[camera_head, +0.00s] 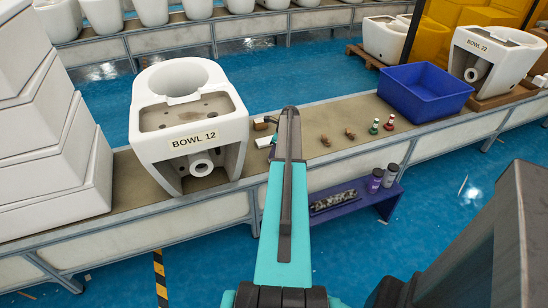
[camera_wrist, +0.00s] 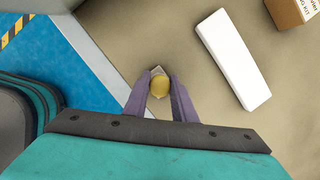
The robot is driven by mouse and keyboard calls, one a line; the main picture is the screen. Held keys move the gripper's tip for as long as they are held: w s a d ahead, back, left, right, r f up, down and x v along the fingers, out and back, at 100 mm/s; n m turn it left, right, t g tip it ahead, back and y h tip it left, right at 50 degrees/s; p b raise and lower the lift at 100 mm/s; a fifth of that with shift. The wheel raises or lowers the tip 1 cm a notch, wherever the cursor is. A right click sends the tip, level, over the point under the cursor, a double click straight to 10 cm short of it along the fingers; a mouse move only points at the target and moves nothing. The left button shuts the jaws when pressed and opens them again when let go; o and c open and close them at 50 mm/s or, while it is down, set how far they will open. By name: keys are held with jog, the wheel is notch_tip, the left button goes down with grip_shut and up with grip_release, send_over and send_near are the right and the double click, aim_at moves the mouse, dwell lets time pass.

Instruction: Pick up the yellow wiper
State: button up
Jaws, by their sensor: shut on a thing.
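In the head view my arm hides the wiper and the gripper.
A white block (camera_wrist: 234,58) and a cardboard box (camera_wrist: 292,9) lie to the right in the wrist view. The toilet marked BOWL 12 (camera_head: 187,120) stands left of my arm. A blue bin (camera_head: 425,90) and small bottles (camera_head: 389,123) are to the right. A purple shelf (camera_head: 340,200) hangs below.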

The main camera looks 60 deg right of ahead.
jog(key=shift+r, duration=0.1)
jog(key=shift+r, duration=0.8)
jog(key=shift+b+v, duration=0.3)
jog(key=shift+v, duration=0.7)
jog(key=s+d, duration=0.3)
jog(key=s, duration=0.4)
jog(key=s+d+r+b, duration=0.1)
jog(key=s+d, duration=0.2)
jog(key=s, duration=0.4)
jog(key=shift+r, duration=0.2)
jog(key=shift+d, duration=0.1)
